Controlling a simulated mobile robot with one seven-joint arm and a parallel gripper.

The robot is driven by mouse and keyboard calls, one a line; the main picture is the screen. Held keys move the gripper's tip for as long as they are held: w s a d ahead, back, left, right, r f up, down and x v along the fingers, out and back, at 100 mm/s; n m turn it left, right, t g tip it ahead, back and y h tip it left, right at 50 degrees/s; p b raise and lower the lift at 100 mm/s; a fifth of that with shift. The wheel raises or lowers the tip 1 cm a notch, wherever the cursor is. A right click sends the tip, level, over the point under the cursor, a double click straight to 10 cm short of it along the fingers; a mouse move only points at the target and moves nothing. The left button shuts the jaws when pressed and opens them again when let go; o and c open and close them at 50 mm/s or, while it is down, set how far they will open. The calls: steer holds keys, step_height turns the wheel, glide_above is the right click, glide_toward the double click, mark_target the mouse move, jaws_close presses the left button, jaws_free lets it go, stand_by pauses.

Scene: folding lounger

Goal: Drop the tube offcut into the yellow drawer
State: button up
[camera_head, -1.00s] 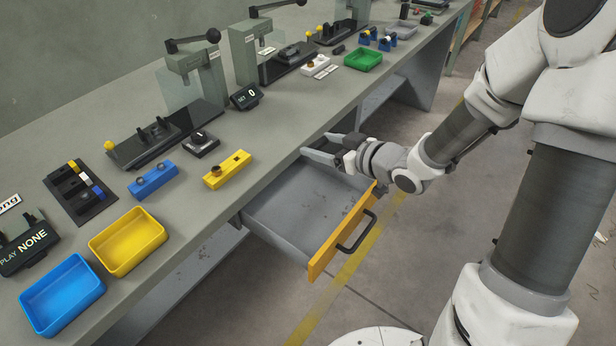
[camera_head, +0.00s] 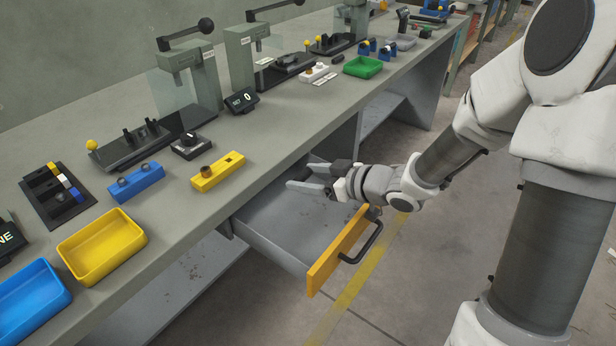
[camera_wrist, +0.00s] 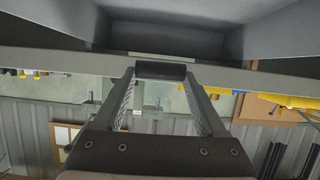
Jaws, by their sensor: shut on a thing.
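The yellow drawer (camera_head: 338,252) is pulled out from under the bench, with a yellow front, a black handle and a grey, empty-looking inside. My gripper (camera_head: 298,180) is over the back part of the open drawer, below the level of the bench top. In the wrist view, the tube offcut (camera_wrist: 160,71) is a short dark cylinder lying crosswise between my fingertips. My gripper is shut on it. The offcut is too small to make out in the head view. Grey drawer walls fill the top of the wrist view.
The grey bench top (camera_head: 262,160) runs along the left, close to my gripper. On it are a yellow tray (camera_head: 102,245), a blue tray (camera_head: 32,298), a yellow block (camera_head: 217,172), a blue block (camera_head: 137,182) and lever presses (camera_head: 190,85). The floor right of the drawer is clear.

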steer(key=shift+f+b, duration=0.35)
steer(key=shift+f, duration=0.25)
steer(key=o, duration=1.3)
steer(key=p+v, duration=0.6)
steer(key=v, duration=1.1)
steer(key=shift+s+d+p, duration=0.1)
steer(key=shift+s+p, duration=0.1)
steer(key=shift+p, duration=0.15)
